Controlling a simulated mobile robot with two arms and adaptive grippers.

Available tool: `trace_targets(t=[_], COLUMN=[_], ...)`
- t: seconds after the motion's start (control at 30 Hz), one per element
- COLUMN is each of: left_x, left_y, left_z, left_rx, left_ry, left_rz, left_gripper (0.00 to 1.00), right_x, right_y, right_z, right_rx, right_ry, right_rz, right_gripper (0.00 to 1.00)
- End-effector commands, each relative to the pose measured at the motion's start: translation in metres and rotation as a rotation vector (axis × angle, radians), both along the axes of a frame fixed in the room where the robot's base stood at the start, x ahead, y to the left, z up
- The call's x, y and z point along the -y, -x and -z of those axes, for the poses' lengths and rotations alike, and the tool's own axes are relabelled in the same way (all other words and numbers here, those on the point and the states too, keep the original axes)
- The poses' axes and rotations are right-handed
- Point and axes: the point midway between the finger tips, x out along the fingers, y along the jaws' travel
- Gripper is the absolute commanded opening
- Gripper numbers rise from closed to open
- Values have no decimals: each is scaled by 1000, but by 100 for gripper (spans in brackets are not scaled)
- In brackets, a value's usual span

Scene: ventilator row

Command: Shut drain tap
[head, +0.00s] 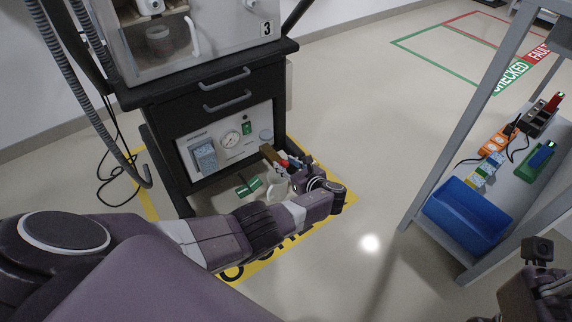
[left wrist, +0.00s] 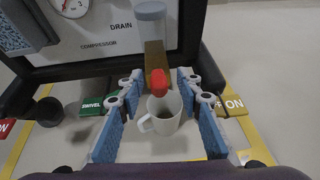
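The drain tap, a brass body with a red end (left wrist: 158,84), sticks out of the compressor panel below a grey bowl, beside the word DRAIN. Its red end shows small in the head view (head: 284,163). My left gripper (left wrist: 159,100) is open, with blue-padded fingers on both sides of the red end and a gap visible on each side. In the head view the left gripper (head: 298,167) is at the panel's lower right. A white mug (left wrist: 160,116) stands below the tap. My right gripper (head: 545,288) is partly in view at the lower right; its fingers are unclear.
The black cart (head: 215,94) with two drawers carries the panel and the ventilator marked 3. Green tags (head: 249,186) lie near the mug. A grey shelf frame with a blue bin (head: 467,214) stands at right. Floor between them is clear.

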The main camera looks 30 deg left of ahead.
Motion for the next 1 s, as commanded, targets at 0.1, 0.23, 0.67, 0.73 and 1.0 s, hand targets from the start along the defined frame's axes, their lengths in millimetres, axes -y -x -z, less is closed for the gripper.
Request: trace_targets(t=[0.1,0.23,0.67,0.73,1.0], left_x=[1,5,50,59,92], left_y=[0,2,26,31,49], left_z=[0,-1,-22,-27,-42], left_rx=[1,0,2,1,0], left_ry=[0,1,3,3,0], left_rz=[0,1,3,2,1], left_gripper=[33,33,33,33,33], right_x=[0,0,0,0,0], right_y=[1,0,0,0,0], right_z=[-1,0,0,0,0], right_rx=[7,4,0,0,0], right_ry=[1,2,3,3,3], right_rz=[1,1,0,0,0], right_gripper=[0,0,0,0,0])
